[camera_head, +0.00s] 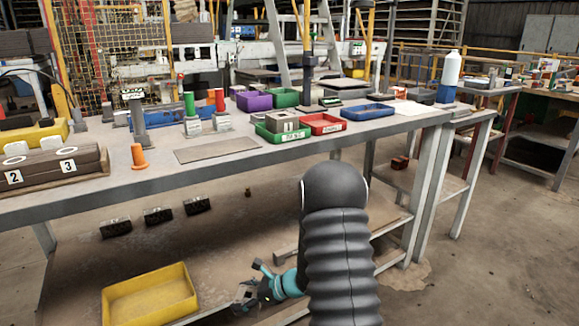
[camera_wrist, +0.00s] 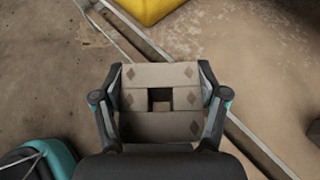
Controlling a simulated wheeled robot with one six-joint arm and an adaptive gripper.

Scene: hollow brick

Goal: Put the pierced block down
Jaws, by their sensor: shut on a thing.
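The pierced block (camera_wrist: 160,75) is a pale grey-brown block with a square hole in its middle and dark diamond marks at its sides. In the wrist view my gripper (camera_wrist: 161,98) is shut on it, with one finger at each side. In the head view my gripper (camera_head: 250,292) is low, in front of the workbench and right of the yellow bin (camera_head: 150,296). The block is too small and dark there to make out clearly. The wrist view shows bare brown ground or shelf beyond the block, and a yellow corner (camera_wrist: 145,10) at the top.
The workbench (camera_head: 240,160) carries a thin grey plate (camera_head: 216,149), an orange peg (camera_head: 139,158), a green tray (camera_head: 270,136), a red tray (camera_head: 322,124) and a blue tray (camera_head: 367,112). Several dark blocks (camera_head: 158,215) hang or lie under its front edge. A metal rail (camera_wrist: 258,145) runs beside my gripper.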

